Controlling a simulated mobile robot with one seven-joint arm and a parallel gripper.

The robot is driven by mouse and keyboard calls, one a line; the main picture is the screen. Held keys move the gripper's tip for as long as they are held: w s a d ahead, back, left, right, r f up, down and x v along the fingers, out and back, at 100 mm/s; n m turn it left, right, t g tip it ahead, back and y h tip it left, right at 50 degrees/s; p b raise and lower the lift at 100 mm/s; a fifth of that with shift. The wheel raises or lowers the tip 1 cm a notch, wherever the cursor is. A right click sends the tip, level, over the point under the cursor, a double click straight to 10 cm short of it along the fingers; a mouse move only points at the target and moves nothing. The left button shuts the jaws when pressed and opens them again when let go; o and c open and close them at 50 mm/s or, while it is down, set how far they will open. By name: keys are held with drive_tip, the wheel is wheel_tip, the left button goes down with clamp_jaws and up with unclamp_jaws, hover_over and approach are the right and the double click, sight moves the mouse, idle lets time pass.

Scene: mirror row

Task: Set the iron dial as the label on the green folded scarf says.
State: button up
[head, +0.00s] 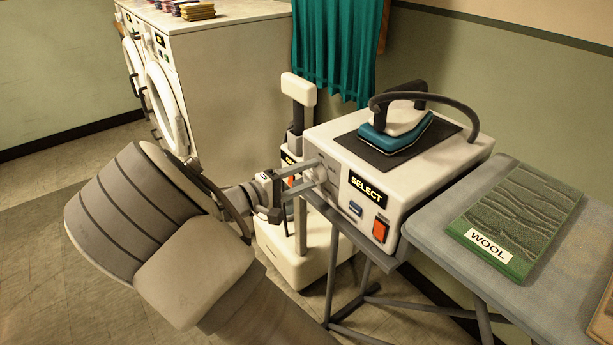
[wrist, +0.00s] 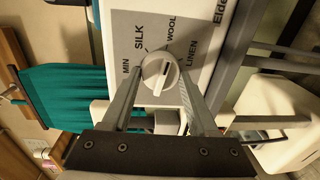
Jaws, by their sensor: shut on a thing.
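The green folded scarf (head: 525,208) lies on the grey board at the right, with a white label (head: 490,246) reading WOOL. The iron dial (wrist: 160,70) is a round white knob on the front of the iron's station. MIN, SILK, WOOL and LINEN are printed around it in the wrist view. My gripper (head: 318,173) reaches the station's front from the left. In the wrist view my gripper (wrist: 160,78) has one finger on each side of the dial, shut on it. I cannot tell surely which word the dial points to.
The white station (head: 330,140) bears a blue iron (head: 396,130) on a dark pad, a SELECT plate (head: 368,186) and an orange switch (head: 380,229). The ironing board (head: 425,222) is close at the right. White washers (head: 215,75) and a teal curtain (head: 335,45) stand behind.

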drive_tip(key=o, duration=1.4)
drive_tip(key=p+v, duration=0.3)
drive_tip(key=v, duration=1.4)
drive_tip(key=shift+s+a+p, duration=0.15)
drive_tip(key=shift+a+p, duration=0.05)
drive_tip(key=shift+p, duration=0.2)
